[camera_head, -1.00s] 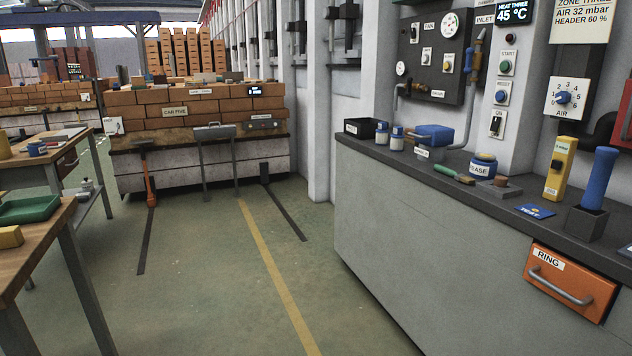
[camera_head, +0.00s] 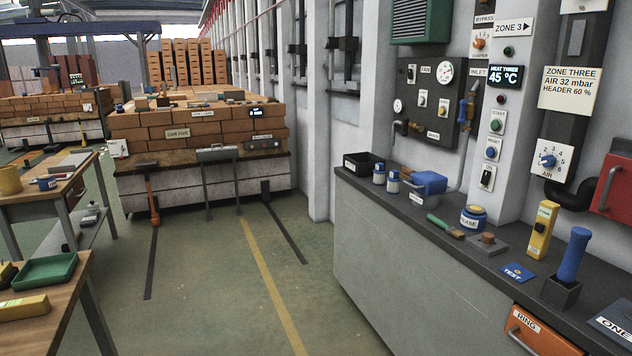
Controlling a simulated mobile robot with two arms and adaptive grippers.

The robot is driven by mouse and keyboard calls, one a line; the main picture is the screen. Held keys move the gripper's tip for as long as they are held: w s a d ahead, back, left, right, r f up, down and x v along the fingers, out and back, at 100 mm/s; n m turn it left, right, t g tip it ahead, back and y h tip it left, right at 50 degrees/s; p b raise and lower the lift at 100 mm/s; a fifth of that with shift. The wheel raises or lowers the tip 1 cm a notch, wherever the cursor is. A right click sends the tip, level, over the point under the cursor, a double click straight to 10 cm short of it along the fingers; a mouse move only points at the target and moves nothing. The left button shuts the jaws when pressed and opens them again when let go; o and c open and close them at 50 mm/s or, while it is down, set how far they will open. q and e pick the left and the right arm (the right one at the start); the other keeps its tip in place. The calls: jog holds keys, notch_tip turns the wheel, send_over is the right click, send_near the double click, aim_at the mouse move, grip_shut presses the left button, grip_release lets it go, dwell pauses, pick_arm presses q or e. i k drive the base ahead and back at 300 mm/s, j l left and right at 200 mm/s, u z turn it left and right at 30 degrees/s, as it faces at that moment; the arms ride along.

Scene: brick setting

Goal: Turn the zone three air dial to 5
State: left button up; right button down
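Which number the knob points to is too small to tell. A sign (camera_head: 569,89) above it reads "ZONE THREE, AIR 32 mbar, HEADER 60 %". Neither of my grippers is in view.
A grey counter (camera_head: 400,225) below the dial carries a yellow device (camera_head: 541,230), a blue-handled tool (camera_head: 573,254) in a block and blue tubs. A red box (camera_head: 617,187) sticks out right of the dial. The floor (camera_head: 220,285) left of the counter is clear.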

aim_at(548, 160)
jog(key=z, duration=0.6)
jog(key=i+j+z, duration=0.2)
jog(key=z, duration=0.2)
jog(key=i+j+z, duration=0.3)
jog(key=z, duration=0.15)
jog(key=i+j+z, duration=0.15)
jog(key=j+z, duration=0.25)
